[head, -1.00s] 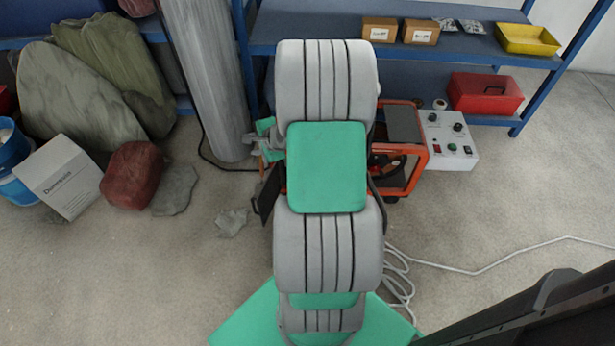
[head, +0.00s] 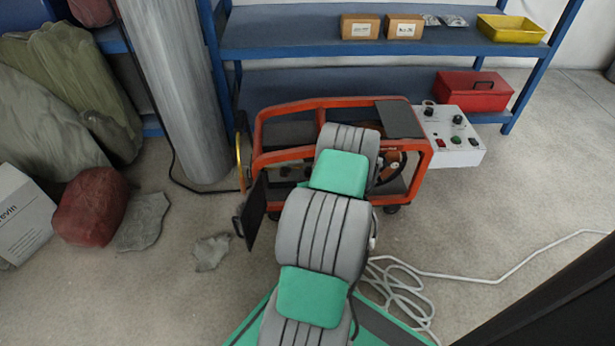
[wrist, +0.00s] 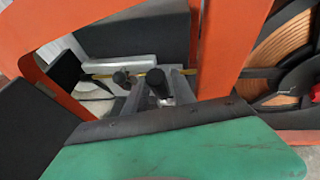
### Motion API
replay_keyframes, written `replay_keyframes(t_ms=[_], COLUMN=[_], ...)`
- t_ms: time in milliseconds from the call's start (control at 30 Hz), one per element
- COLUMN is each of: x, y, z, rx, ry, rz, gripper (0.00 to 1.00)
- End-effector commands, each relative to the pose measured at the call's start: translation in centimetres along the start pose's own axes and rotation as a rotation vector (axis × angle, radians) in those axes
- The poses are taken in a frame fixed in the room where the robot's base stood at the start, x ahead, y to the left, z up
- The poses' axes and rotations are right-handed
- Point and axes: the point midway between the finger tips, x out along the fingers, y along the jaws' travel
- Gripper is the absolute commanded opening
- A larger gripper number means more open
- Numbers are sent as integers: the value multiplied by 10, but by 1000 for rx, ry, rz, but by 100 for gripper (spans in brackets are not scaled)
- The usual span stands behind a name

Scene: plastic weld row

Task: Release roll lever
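The orange-framed wire feeder (head: 322,103) stands on the floor in the head view, its left door (head: 255,212) swung open. In the wrist view I look in through the orange frame (wrist: 228,45). I see no clear contact. In the head view my own arm hides the gripper and the lever.
A copper wire spool (wrist: 285,60) sits to the right in the wrist view. A control box (head: 452,138) adjoins the feeder. A grey cylinder (head: 178,95) stands left, with a blue shelf (head: 340,85) behind. A white cable (head: 480,277) lies on the floor at right.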

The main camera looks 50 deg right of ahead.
Motion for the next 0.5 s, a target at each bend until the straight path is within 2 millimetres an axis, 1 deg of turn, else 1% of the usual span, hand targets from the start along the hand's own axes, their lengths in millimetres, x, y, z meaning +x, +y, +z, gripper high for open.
replay_keyframes(t_ms=[233,500], x=[2,2], y=[2,2], z=[1,1], rx=[-2,-2], ry=[1,1], rz=[2,2], gripper=[31,9])
